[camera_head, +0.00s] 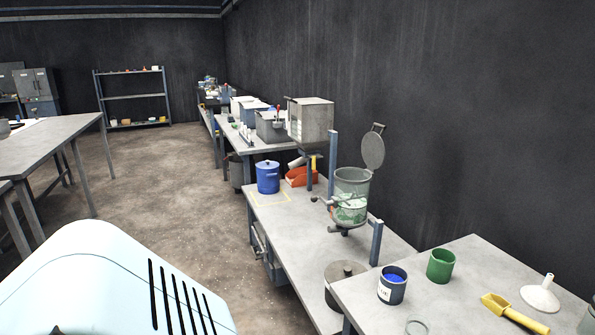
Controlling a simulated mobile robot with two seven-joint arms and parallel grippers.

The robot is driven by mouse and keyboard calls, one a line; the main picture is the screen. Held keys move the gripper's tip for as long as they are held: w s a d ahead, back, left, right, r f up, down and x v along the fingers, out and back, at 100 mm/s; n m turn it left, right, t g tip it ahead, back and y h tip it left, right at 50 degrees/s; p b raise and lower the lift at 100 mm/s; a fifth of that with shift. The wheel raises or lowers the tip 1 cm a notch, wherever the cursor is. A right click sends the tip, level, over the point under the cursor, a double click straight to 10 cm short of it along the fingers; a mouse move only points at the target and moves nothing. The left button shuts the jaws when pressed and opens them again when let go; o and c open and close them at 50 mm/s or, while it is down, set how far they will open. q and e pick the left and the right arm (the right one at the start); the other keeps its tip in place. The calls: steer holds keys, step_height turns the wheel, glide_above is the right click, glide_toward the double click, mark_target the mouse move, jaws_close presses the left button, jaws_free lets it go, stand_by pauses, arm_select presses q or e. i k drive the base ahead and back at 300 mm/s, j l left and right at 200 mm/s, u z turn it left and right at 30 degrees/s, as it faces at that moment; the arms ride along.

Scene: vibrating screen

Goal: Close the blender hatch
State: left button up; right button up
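The blender is a transparent greenish drum (351,190) held at a metal frame on the workbench to the right of centre. Whitish-green material shows low inside it. Its round grey hatch (373,151) stands upright and open above the drum's right rim, with a small handle at its top. Neither of my grippers is in view, so nothing is seen touching the blender or hatch.
A nearer table (450,285) holds a dark blue cup (392,285), a green cup (441,265), a yellow scoop (512,312) and a white funnel (541,297). The floor (160,190) left is clear.

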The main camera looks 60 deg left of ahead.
mark_target(373, 149)
steer(key=u, duration=1.5)
